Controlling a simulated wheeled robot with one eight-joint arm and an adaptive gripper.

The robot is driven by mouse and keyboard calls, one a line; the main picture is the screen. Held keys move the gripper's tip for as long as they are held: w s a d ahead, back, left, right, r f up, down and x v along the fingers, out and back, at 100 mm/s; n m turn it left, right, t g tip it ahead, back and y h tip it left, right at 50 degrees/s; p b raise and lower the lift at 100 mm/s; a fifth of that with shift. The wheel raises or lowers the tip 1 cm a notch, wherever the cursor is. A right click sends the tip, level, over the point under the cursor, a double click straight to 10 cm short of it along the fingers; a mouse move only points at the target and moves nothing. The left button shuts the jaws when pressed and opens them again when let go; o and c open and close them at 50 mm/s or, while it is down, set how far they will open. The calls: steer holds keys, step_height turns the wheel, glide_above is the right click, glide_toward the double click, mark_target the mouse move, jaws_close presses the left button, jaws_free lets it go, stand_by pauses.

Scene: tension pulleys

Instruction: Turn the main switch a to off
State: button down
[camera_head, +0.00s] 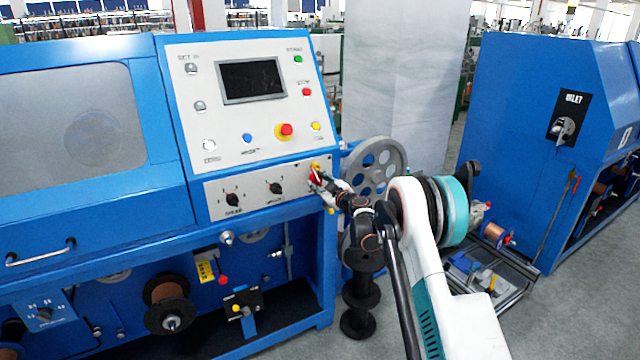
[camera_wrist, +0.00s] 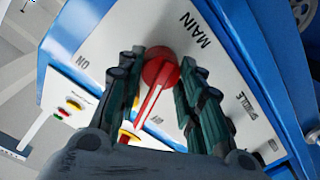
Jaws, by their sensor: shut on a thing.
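The main switch is a red rotary knob (camera_wrist: 160,72) with a long red handle on a pale panel marked MAIN in the wrist view. In the head view the red switch (camera_head: 316,178) sits at the right end of the lower panel strip. My gripper (camera_wrist: 158,92) has its two dark fingers on either side of the handle, closed on it. In the wrist view, the handle points down toward the gripper's palm; an ON mark shows at left and another label, partly covered, lies near the handle.
Two black knobs (camera_head: 254,193) sit left of the switch on the same strip. Above is a sloped panel with a screen (camera_head: 251,80) and a red emergency button (camera_head: 286,130). A grey spoked wheel (camera_head: 376,166) stands close right of the machine.

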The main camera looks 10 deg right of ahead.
steer(key=shift+r, duration=0.1)
steer(key=c, duration=1.1)
jaws_free()
steer(key=v, duration=1.1)
steer(key=shift+s+d, duration=0.2)
steer(key=shift+s, duration=0.2)
